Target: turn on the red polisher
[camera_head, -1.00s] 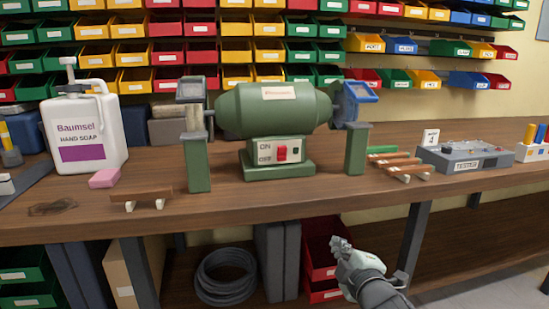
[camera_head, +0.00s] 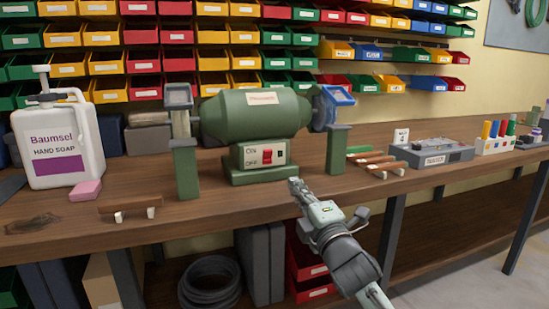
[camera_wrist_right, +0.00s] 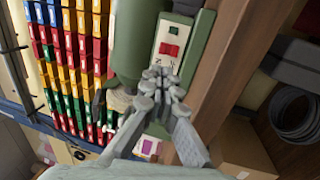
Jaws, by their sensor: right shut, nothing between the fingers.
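A bench polisher (camera_head: 256,116) with a green body stands on the workbench; it is green, not red. Its front panel carries ON and OFF labels and a red switch (camera_head: 267,157). The red switch also shows in the right wrist view (camera_wrist_right: 169,50). My right gripper (camera_head: 296,185) is shut and empty, in front of the polisher's base, below and right of the switch. In the right wrist view its fingertips (camera_wrist_right: 161,76) appear just below the switch, over the panel's lettering; contact cannot be told. My left gripper is not in view.
A white soap bottle (camera_head: 60,145) and pink block (camera_head: 85,191) stand left. A wooden-backed brush (camera_head: 130,207) lies near the front edge. Wood-handled tools (camera_head: 378,161) and a grey box (camera_head: 432,153) lie right. Coloured bins line the wall. The bench front by the polisher is clear.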

